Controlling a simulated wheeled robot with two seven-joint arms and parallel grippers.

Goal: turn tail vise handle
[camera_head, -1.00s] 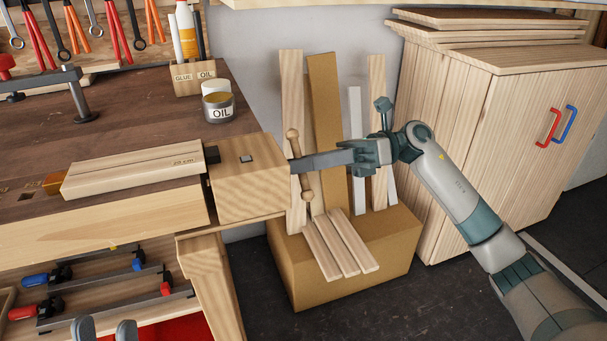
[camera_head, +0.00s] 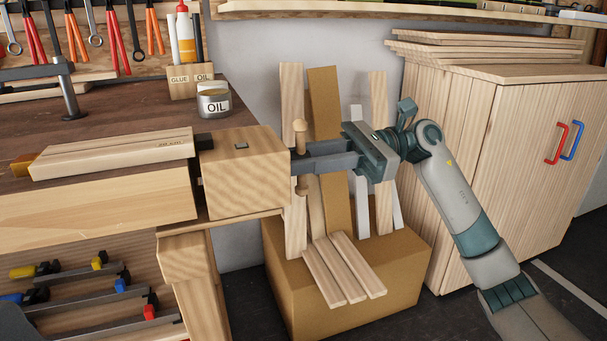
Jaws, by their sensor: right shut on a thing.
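The tail vise (camera_head: 235,185) is a wooden block at the right end of the workbench. Its handle (camera_head: 299,135) is a wooden bar with rounded ends, standing roughly upright just right of the block. My right gripper (camera_head: 302,161) reaches in from the right, with its two dark fingers shut on the handle's middle. The fingers hide that middle part; the top end shows above them and the lower end just below. A long wooden board lies on the bench, with its right end near the vise. My left gripper is not in view.
A cardboard box (camera_head: 345,285) with wooden offcuts stands below my right gripper. A wooden cabinet (camera_head: 495,150) stands at the right.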

